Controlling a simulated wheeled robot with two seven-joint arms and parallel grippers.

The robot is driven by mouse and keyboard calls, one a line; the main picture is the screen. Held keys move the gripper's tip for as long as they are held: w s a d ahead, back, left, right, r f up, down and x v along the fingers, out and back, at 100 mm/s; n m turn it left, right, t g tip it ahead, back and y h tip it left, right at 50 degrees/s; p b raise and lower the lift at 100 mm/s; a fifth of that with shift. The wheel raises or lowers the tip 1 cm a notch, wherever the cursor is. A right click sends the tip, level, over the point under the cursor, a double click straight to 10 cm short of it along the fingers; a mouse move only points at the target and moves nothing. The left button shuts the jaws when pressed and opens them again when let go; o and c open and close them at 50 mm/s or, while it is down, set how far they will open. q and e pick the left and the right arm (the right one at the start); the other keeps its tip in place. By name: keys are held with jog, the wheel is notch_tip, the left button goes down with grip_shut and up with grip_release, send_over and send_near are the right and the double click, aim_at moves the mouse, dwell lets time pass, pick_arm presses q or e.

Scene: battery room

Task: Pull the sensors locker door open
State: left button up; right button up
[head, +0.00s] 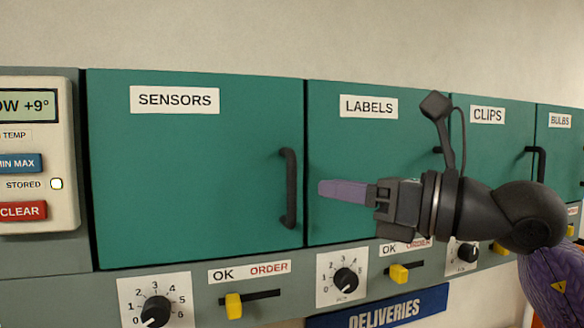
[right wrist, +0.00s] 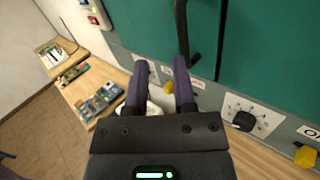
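The sensors locker door (head: 190,170) is a teal panel with a white SENSORS label, at the left of the head view. It looks shut, flush with its neighbours. Its dark vertical handle (head: 288,188) is near its right edge. My right gripper (head: 323,188) appears just right of this handle, in front of the labels door. In the right wrist view its two purple fingers (right wrist: 160,66) are apart with nothing gripped between them. The handle (right wrist: 182,35) shows beyond the right fingertip there; whether they touch is unclear. My left gripper is not in view.
The labels door (head: 365,135), clips door (head: 490,120) and bulbs door continue to the right. A thermometer unit (head: 30,150) is at the left. Below are dials (head: 155,309) and yellow sliders (head: 234,305). The wrist view shows a wooden bench (right wrist: 75,95) with small items.

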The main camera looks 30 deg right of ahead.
aim_at(295, 175)
jog(key=w+p, duration=0.2)
jog(key=w+r+h+p, duration=0.1)
jog(key=w+p, duration=0.2)
jog(key=w+a+h+p, duration=0.1)
jog(key=w+p, duration=0.1)
jog(key=p, duration=0.1)
jog(key=shift+w+r+m, duration=0.25)
jog(key=shift+w+m, duration=0.05)
jog(key=shift+w+a+f+p, duration=0.2)
jog(key=shift+w+f+p, duration=0.05)
jog(key=shift+w+p, duration=0.25)
jog(key=shift+w+f, duration=0.1)
grip_shut()
dwell(0.6)
